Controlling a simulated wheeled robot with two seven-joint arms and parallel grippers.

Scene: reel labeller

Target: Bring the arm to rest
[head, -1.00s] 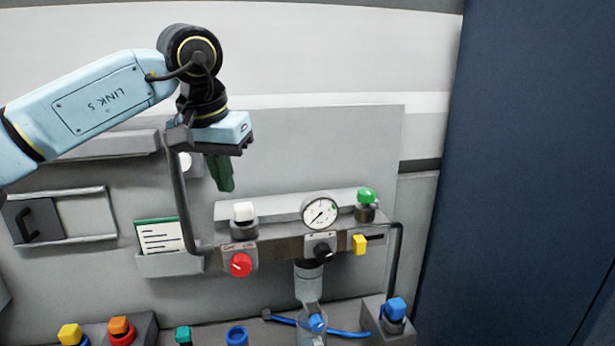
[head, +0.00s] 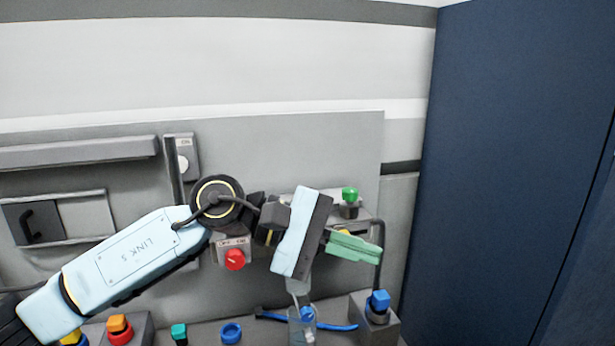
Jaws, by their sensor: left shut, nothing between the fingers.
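My left arm comes in from the lower left in the head view. Its left gripper (head: 354,247) points to the right, with its green fingers closed together and nothing between them. The gripper is in front of the panel's valve unit and hides the gauge, the white knob and most of the manifold. I cannot tell from this view how far the fingers are from the panel. My right gripper does not show.
Near the gripper are a green knob (head: 350,194), a red knob (head: 235,260) and a blue-capped fitting (head: 380,300). A blue hose (head: 338,327) lies below. A dark blue wall (head: 510,180) stands at the right.

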